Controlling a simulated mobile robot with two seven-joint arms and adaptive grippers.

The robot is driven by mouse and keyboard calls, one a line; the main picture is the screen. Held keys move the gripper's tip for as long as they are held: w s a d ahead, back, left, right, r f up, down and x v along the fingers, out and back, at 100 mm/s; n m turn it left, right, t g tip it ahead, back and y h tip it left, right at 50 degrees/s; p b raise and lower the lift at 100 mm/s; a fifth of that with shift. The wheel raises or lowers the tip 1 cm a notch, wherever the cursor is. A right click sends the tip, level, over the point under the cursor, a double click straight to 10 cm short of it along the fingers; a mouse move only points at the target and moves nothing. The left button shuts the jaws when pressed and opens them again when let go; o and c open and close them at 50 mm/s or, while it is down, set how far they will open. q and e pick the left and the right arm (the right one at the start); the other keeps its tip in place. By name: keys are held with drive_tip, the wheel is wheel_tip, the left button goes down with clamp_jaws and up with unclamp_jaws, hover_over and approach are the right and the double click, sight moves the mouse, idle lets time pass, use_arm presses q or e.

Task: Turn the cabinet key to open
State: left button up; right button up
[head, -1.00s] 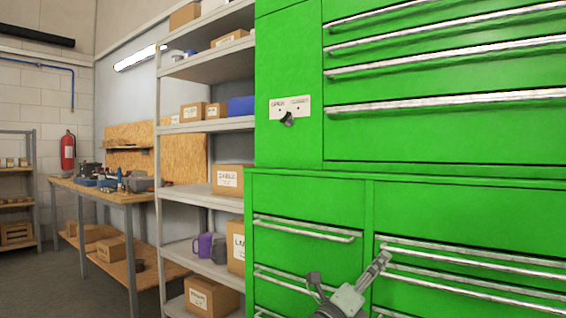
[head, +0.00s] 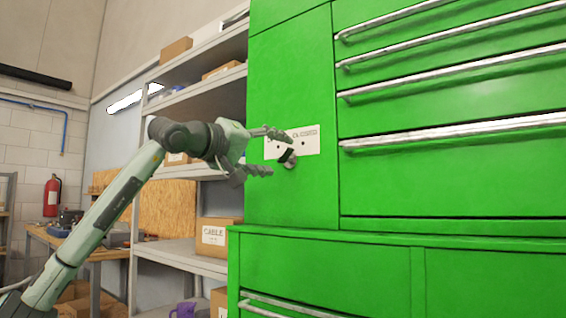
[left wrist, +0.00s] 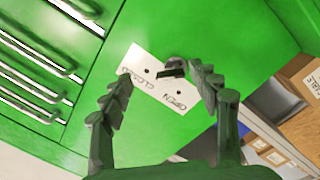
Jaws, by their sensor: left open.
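The green cabinet (head: 290,80) stands on the right in the head view. Its white label plate (head: 308,146) carries a dark key (head: 287,158) in its lock. In the left wrist view the plate (left wrist: 150,88) reads CLOSED at one end and OPEN at the other, and the key (left wrist: 172,70) sits near its upper edge. My left gripper (head: 270,152) is open and empty, just left of the key in the head view. Its fingertips reach toward the key, which appears between them near the right finger in the wrist view. Contact is not visible. My right gripper is out of view.
A grey shelf with boxes (head: 190,262) stands left of the cabinet, behind my left arm. Long metal drawer handles (head: 455,132) stick out right of the key. A lower green cabinet section (head: 330,270) projects below. A workbench (head: 105,253) is farther left.

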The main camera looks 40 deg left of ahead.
sight(282, 155)
use_arm(q)
drive_tip(key=shift+y, duration=0.4)
drive_tip(key=w+a, duration=0.1)
drive_tip(key=w, duration=0.1)
drive_tip(key=w+a+p, duration=0.1)
drive_tip(key=w, duration=0.1)
drive_tip(key=w+a+r, duration=0.1)
drive_tip(key=w, duration=0.1)
drive_tip(key=shift+w+p, duration=0.3)
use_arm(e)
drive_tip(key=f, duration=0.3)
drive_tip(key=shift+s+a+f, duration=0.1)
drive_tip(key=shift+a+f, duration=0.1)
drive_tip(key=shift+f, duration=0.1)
use_arm(q)
drive_tip(key=c, duration=1.2)
